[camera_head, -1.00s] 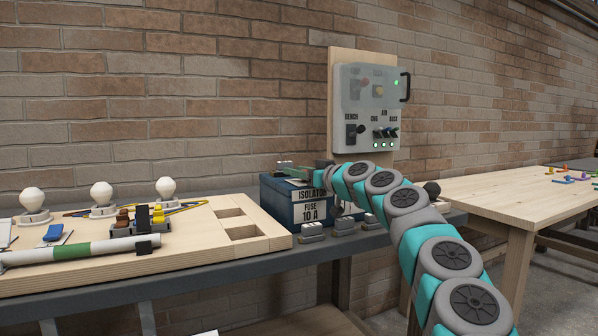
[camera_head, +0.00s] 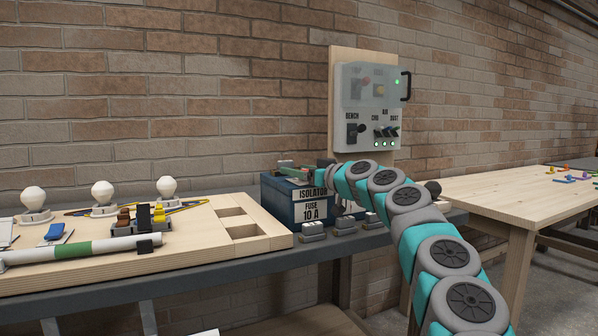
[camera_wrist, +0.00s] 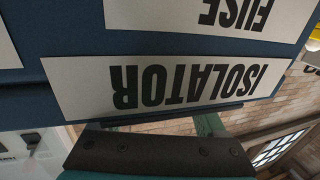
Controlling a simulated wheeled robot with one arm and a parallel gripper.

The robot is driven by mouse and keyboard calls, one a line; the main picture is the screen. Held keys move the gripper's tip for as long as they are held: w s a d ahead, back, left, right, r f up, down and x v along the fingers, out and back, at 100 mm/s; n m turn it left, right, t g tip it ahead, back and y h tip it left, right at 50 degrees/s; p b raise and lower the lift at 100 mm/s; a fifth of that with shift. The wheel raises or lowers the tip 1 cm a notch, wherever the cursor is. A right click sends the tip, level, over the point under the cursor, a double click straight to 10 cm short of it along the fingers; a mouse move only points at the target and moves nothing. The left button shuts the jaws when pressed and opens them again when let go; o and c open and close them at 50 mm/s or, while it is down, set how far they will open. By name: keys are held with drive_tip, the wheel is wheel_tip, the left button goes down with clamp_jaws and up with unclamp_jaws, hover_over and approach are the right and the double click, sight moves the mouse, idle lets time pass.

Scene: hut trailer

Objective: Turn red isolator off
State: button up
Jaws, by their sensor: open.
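A blue box (camera_head: 292,207) with ISOLATOR and FUSE 10 A labels stands on the bench. My gripper (camera_head: 294,170) is open at its top, with its jaws above or behind the upper edge; I cannot tell whether they touch anything. In the wrist view, the box's label face (camera_wrist: 70,45) is very close and upside down, and a dark part of my gripper (camera_wrist: 158,153) crosses the bottom. No red isolator handle shows clearly on the box; its top is largely hidden by my gripper.
The wall panel (camera_head: 345,140) with switches and green lights stands behind my arm. A wooden board (camera_head: 200,253) with white bulbs lies left of the box. Small grey blocks (camera_head: 312,230) sit in front. A wooden table (camera_head: 480,190) stands at the right.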

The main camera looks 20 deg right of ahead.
drive_tip(key=b+v, duration=0.2)
drive_tip(key=v, duration=0.5)
drive_tip(key=shift+s, duration=0.4)
drive_tip(key=shift+d, duration=0.2)
